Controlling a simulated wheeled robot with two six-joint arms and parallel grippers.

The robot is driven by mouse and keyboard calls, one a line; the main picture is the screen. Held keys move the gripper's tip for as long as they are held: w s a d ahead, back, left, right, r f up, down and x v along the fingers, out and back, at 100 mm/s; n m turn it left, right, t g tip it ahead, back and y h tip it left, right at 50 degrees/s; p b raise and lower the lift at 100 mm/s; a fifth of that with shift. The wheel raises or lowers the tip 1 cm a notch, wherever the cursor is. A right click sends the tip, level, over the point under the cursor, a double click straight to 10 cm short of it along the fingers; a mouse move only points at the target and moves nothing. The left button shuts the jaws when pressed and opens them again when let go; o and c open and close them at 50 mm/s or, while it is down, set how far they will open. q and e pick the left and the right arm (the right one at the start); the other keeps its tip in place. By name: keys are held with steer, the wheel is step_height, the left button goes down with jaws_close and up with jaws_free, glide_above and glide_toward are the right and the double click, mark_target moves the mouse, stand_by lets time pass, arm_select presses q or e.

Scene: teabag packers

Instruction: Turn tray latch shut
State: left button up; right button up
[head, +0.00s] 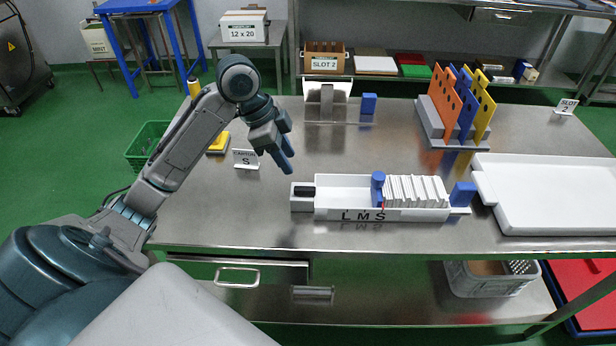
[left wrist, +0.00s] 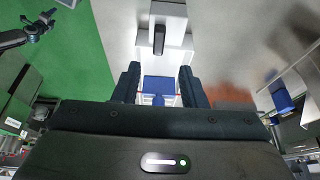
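The white tray (head: 335,184) marked L M S lies near the front of the steel table. The latch also shows at the top of the left wrist view (left wrist: 158,40), lying along the tray. Inside the tray are a blue post (head: 378,183) and a row of white teabag packets (head: 415,190). My left gripper (head: 288,165) hangs above and behind the latch end, apart from it. Its fingers (left wrist: 160,84) are spread and empty. My right gripper is not in view.
A large white tray (head: 482,189) lies at the right. Behind are a card marked S (head: 246,157), a yellow object (head: 219,143), a blue block (head: 369,103) and a rack of coloured panels (head: 440,125). The table left of the latch is clear.

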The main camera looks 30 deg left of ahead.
mark_target(305, 188)
arm_select(q)
steer(key=x, duration=0.9)
steer(key=shift+f, duration=0.2)
steer(key=shift+c, duration=0.2)
jaws_close()
